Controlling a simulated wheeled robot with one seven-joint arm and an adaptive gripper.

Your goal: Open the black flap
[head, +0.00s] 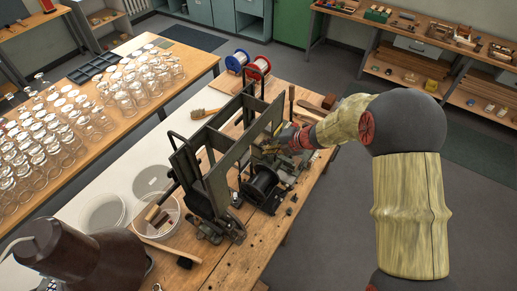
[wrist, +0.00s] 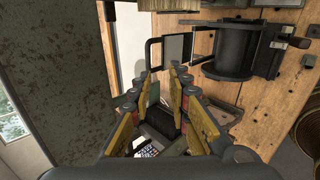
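The dark green tufting machine (head: 205,178) stands on the wooden bench. My gripper (head: 297,138) reaches into its right side, and the contact area is too small to make out in the head view. In the wrist view my gripper (wrist: 163,88) has its two yellowish fingers spread apart, with nothing clearly pinched between them. A small black piece (wrist: 163,122) shows between and beyond the fingers; it may be the black flap, but I cannot tell for sure. A grey plate (wrist: 178,47) with a black wire loop (wrist: 152,52) lies just beyond the fingertips.
A black spool (wrist: 222,50) sits beside the fingers, also seen in the head view (head: 262,183). A dark green machine panel (wrist: 60,80) fills the wrist view's left.

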